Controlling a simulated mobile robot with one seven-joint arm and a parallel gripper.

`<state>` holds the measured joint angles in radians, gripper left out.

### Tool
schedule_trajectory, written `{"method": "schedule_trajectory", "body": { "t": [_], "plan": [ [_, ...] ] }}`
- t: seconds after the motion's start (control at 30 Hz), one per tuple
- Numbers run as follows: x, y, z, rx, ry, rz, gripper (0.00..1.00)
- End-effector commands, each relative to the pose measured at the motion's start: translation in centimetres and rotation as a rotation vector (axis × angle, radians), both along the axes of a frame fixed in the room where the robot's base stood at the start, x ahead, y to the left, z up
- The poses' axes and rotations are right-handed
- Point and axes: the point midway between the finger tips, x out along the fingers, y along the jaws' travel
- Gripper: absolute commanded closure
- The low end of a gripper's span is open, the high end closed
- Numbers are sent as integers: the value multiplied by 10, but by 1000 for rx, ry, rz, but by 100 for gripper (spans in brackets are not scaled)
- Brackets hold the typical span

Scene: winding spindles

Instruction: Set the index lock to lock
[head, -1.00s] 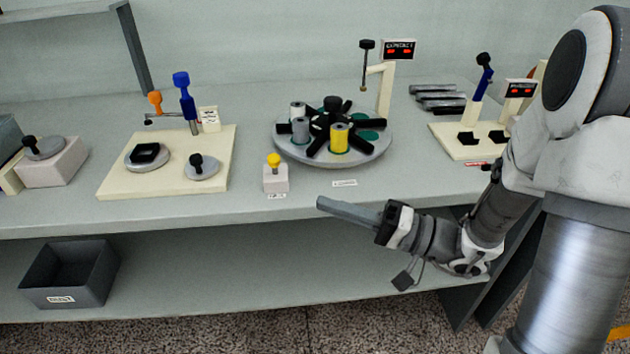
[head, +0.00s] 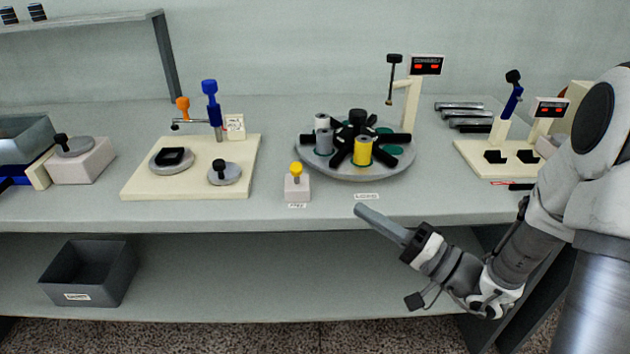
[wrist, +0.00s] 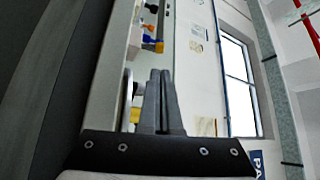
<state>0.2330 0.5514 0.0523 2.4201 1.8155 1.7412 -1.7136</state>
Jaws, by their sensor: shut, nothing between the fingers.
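A yellow-topped knob on a small white block (head: 297,187) stands at the bench's front edge, left of centre in the head view; it appears to be the index lock. A small label lies in front of it, too small to read surely. Behind it to the right is a round grey turntable (head: 310,163) with a black spoked hub, grey spools and a yellow spool. My gripper (head: 366,213) is shut and empty, in front of the bench edge, right of the knob and apart from it. Its closed fingers also show in the wrist view (wrist: 161,100), pointing along the bench.
A cream board (head: 140,185) with a blue-handled lever stands on the left, another cream board (head: 500,168) on the right. A post with a red display (head: 427,65) rises behind the turntable. A dark bin (head: 90,275) sits on the lower shelf. Bench front between knob and right board is mostly clear.

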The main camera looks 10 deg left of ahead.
Motion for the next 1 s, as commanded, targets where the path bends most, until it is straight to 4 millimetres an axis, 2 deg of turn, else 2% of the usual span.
{"method": "schedule_trajectory", "body": {
  "t": [0.3,0.5,0.7,1.0],
  "plan": [
    [25,63,16,0,-4,6,100],
    [37,91,23,1,-2,4,100],
    [43,104,27,1,-1,2,100],
    [44,105,28,1,0,1,100]
  ]
}}
